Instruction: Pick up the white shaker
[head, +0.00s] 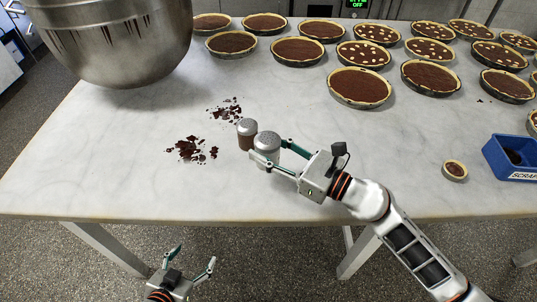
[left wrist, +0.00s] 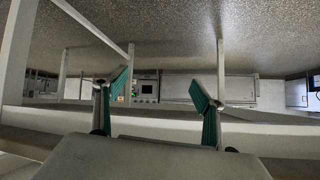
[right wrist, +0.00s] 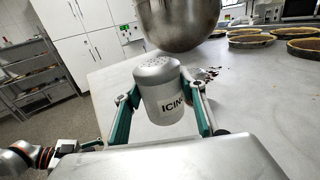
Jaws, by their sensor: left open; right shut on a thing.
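The white shaker (head: 266,146) has a grey perforated top and stands upright at the middle front of the marble table. In the right wrist view, the white shaker (right wrist: 160,92) shows part of a label reading "ICIN". My right gripper (head: 269,151) is shut on it, one finger on each side of its body. I cannot tell whether its base touches the table. A second shaker (head: 247,136) with brown contents stands just left of it. My left gripper (head: 196,256) is open and empty, below the table's front edge. The left wrist view shows its spread fingers (left wrist: 160,95).
Dark chocolate shavings (head: 190,149) lie left of the shakers. A large metal bowl (head: 115,40) stands at the back left. Several tarts (head: 360,87) fill the back right. A small tart (head: 454,170) and a blue scraps bin (head: 510,160) are at the right. The front left table is clear.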

